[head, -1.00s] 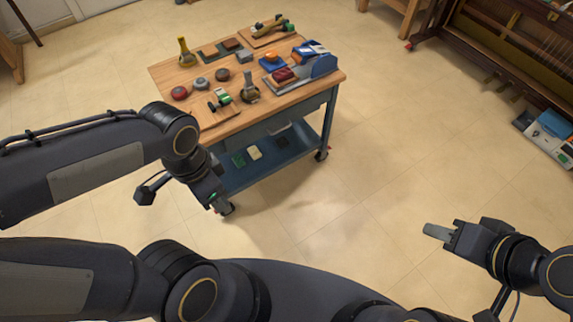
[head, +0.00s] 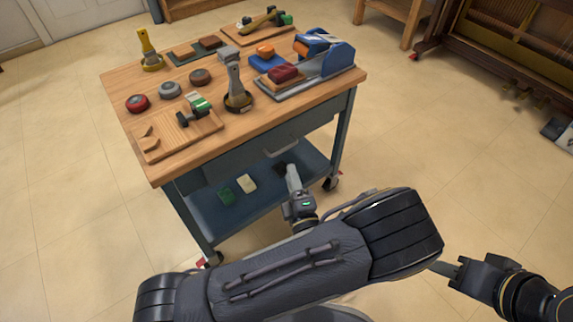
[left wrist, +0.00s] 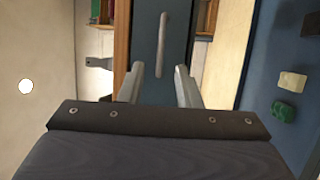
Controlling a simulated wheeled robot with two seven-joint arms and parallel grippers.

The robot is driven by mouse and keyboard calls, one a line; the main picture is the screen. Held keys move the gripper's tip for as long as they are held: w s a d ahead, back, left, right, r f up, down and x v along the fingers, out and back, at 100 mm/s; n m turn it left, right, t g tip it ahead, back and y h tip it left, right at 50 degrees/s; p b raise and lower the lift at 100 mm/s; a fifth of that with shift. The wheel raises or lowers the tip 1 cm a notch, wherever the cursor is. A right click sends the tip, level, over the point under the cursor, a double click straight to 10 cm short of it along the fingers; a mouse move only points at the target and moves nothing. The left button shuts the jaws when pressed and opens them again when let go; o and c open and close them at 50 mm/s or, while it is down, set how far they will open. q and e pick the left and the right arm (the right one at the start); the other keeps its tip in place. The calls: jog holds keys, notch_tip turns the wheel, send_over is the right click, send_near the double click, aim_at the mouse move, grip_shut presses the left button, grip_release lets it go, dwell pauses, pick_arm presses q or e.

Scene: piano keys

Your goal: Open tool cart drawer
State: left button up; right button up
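The tool cart has a wooden top (head: 150,105) and a blue-grey drawer (head: 235,158) under it, which looks closed. The pale bar handle (head: 286,146) is on the drawer front, and it also shows in the left wrist view (left wrist: 162,45). My left gripper (head: 292,176) is in front of the drawer, just below and near the handle. In the left wrist view its two fingers (left wrist: 159,82) are spread, with the handle ahead between them and apparently not gripped. My right gripper (head: 441,267) is at the lower right, away from the cart; its finger gap is not visible.
Brushes, round tins, a tape dispenser (head: 330,55) and wooden boards lie on the cart top. The lower shelf (head: 205,212) holds a green block (head: 226,196) and a white block (head: 247,183). A piano (head: 510,45) stands at the right back.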

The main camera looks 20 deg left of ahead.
pick_arm(q)
jog(key=b+x, duration=0.2)
jog(key=x, duration=0.5)
jog(key=shift+w+m, duration=0.3)
jog(key=shift+w, duration=0.1)
jog(key=shift+f, duration=0.1)
grip_shut()
